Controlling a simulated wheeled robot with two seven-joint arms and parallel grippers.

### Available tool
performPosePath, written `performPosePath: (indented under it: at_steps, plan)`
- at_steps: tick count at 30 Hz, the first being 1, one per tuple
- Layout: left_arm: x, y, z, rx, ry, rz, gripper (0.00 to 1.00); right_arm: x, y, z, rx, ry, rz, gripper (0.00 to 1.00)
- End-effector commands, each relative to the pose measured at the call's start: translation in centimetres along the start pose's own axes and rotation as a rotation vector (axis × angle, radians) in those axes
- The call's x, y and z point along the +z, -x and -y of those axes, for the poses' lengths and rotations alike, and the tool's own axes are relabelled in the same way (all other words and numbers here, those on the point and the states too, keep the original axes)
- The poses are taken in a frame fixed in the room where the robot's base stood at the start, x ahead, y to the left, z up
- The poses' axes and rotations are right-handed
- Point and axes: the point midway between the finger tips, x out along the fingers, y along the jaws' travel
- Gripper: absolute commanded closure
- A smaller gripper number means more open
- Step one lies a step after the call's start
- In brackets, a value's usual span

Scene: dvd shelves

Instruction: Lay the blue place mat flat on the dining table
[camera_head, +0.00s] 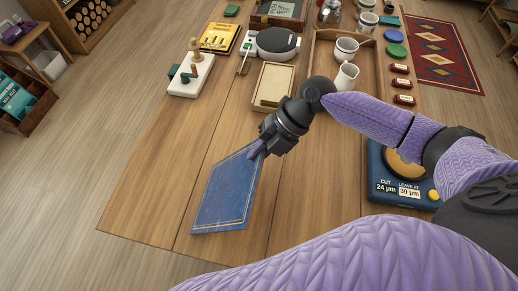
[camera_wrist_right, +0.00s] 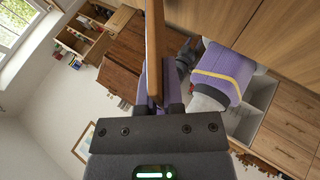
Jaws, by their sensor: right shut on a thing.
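The blue place mat (camera_head: 226,188) has a thin gold border line and shows over the near left part of the wooden dining table (camera_head: 150,190). My right gripper (camera_head: 257,150) is shut on the mat's upper right corner. The mat looks stiff and tilted; I cannot tell whether its lower edge touches the table. In the right wrist view a thin brown strip (camera_wrist_right: 155,50), seen edge-on, stands between the fingers (camera_wrist_right: 165,85); it is probably the mat's edge. My left gripper is not in view.
Beyond the mat are a cream tray (camera_head: 272,86), a white board with knobs (camera_head: 192,75), a yellow book (camera_head: 219,37) and a wooden tray (camera_head: 322,62) with white cups and a jug. A blue device (camera_head: 385,187) sits at right. The table's near left is bare.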

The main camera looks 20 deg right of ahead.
Motion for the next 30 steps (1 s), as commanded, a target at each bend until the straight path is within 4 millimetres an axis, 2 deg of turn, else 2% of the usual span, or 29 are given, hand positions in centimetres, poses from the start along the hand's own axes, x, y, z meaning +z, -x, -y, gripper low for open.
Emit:
performPosePath:
  at_steps: [12,13,18,26,30]
  plan:
    - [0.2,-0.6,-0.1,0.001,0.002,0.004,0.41,0.2,-0.5,0.3,0.0,0.0,0.0,1.0]
    - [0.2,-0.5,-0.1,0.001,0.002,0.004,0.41,0.2,-0.4,0.3,0.001,0.0,0.0,0.85]
    - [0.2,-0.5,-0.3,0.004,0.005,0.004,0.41,0.2,-0.4,0.3,0.0,0.0,0.0,0.5]
    - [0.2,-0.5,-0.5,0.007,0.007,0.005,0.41,0.2,-0.3,0.3,0.0,0.0,0.0,0.5]
    - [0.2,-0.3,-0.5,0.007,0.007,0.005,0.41,0.2,1.7,0.3,-0.001,0.001,0.004,0.5]
